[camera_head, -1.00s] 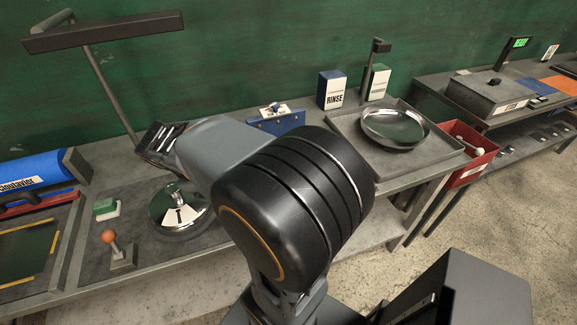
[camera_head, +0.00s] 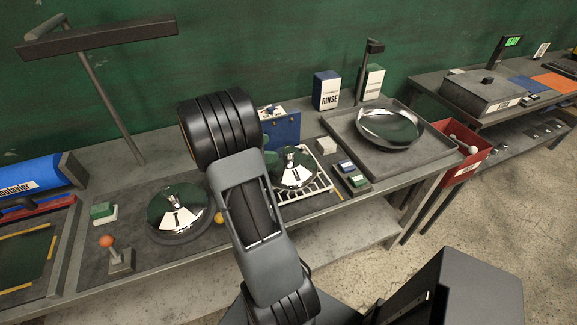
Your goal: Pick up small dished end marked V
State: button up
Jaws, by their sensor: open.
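One small shiny dished end (camera_head: 178,208) sits on a round dark base on the left part of the bench. Another small shiny dished end (camera_head: 294,165) sits on a white wire rack (camera_head: 318,186) just right of my arm. I cannot read a V on either one. My arm stands between them and covers part of the bench and the rack's left side. My gripper cannot be made out; no fingertips show.
A large shiny dish (camera_head: 390,127) lies in a grey tray (camera_head: 440,152) at the right. Small blocks (camera_head: 352,176), a blue box (camera_head: 284,128), a RINSE box (camera_head: 327,91), a red bin (camera_head: 468,158) and an orange-knobbed lever (camera_head: 107,241) stand around. A lamp (camera_head: 100,36) overhangs the left.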

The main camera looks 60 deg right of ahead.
aim_at(287, 150)
jog(key=shift+p+x, duration=0.8)
jog(key=shift+x, duration=2.75)
jog(key=shift+a, duration=0.1)
grip_shut()
jog(key=shift+r, duration=0.1)
